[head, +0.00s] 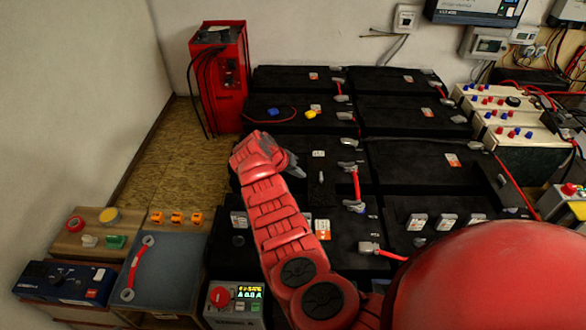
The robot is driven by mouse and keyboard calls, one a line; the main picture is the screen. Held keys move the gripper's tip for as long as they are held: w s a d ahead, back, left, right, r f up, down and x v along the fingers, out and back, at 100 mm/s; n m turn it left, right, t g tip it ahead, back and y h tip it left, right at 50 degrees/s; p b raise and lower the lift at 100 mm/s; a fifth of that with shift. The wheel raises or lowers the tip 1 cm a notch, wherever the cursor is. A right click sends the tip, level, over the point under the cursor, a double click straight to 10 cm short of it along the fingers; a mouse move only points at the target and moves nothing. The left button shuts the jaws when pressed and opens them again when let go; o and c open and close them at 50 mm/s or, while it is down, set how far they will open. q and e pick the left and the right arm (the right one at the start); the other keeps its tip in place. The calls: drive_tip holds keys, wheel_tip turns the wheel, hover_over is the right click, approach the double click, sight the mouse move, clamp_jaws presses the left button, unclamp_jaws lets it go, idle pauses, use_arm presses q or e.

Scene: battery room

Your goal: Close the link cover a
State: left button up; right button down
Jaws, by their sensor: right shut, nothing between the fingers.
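My right gripper (295,168), at the end of my red arm, is shut and empty over the black batteries. A dark upright piece (320,190) stands on the battery just right of its fingertips. It may be link cover a, but I cannot read a label or tell its hinge position. The fingertips look close to it; I cannot tell whether they touch. A red link cable (356,184) with grey ends shows bare to the right. My forearm hides part of the batteries below. My left gripper is not in view.
A red cabinet (217,78) with black cables stands at the back left. A blue-grey mat (160,268) holds another red link. Several black batteries (405,165) fill the middle. White boxes with red and blue knobs (500,100) stand right. Floor is clear at left.

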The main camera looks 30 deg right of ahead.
sight(319, 178)
drive_tip(key=d, duration=0.1)
drive_tip(key=s+d+p, duration=0.1)
drive_tip(key=d+p, duration=0.1)
drive_tip(key=shift+s+d+f, duration=0.15)
drive_tip(key=shift+s, duration=0.2)
drive_tip(key=shift+s+d+f, duration=0.15)
drive_tip(key=shift+d, duration=0.15)
drive_tip(key=shift+s+d, duration=0.1)
drive_tip(key=s+d+p, duration=0.3)
drive_tip(key=s+d, duration=0.2)
drive_tip(key=d, duration=0.4)
drive_tip(key=shift+s+d, duration=0.2)
drive_tip(key=shift+s, duration=0.2)
